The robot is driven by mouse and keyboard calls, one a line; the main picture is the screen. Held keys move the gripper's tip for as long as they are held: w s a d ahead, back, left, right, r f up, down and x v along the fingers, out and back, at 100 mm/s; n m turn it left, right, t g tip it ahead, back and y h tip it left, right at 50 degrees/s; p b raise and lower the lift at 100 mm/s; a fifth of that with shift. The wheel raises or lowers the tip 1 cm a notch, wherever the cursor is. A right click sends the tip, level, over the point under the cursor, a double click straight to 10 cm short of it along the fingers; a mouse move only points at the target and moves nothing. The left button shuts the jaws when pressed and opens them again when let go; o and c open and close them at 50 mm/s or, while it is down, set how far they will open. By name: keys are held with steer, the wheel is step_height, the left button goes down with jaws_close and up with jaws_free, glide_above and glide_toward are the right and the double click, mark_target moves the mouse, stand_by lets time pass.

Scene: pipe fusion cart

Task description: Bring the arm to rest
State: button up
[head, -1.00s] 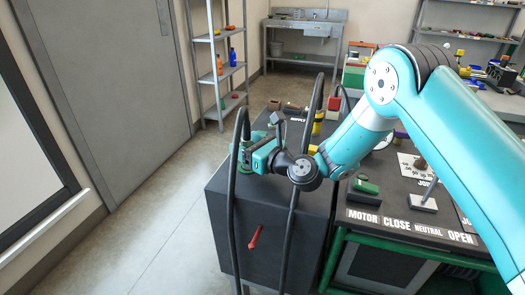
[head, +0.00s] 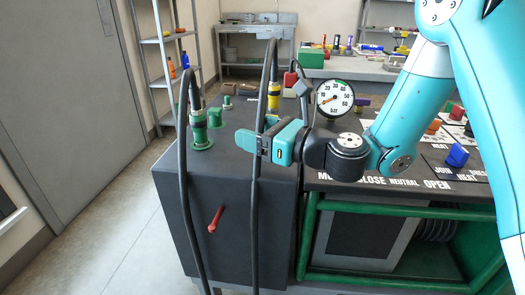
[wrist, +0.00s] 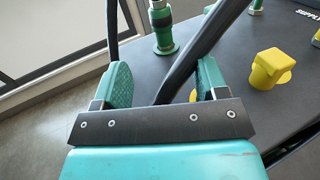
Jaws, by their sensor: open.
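My gripper (head: 262,147) is in front of the dark cabinet (head: 240,200) in the head view, at the end of my teal arm. In the wrist view its two green pads (wrist: 160,92) stand well apart. A black hose (wrist: 195,55) runs across the view between and beyond the pads; I cannot tell whether it touches them. Nothing is clearly held. A green hose fitting (head: 200,130) stands on the cabinet top to the left of the gripper, apart from it.
Black hoses (head: 183,200) loop up and hang down the cabinet front. A red lever (head: 215,218) is on that front. A pressure gauge (head: 335,98) and labelled panel (head: 420,184) are to the right. A yellow fitting (wrist: 270,68) stands on the top. Floor at left is clear.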

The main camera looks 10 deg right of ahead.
steer(key=shift+s+d+b, duration=0.3)
steer(key=shift+s+d, duration=0.2)
steer(key=shift+s, duration=0.05)
steer(key=s+a+n+g, duration=0.5)
steer(key=s+n+g, duration=0.6)
steer(key=n, duration=0.8)
steer(key=s+d+f+n+h, duration=0.2)
steer(key=s+d+n+h, duration=0.7)
steer(key=s+n, duration=0.45)
step_height(320, 180, up, 24)
steer(key=g+p, duration=0.1)
steer(key=p, duration=2.3)
steer(key=shift+d+n, duration=0.35)
steer(key=shift+n, duration=0.1)
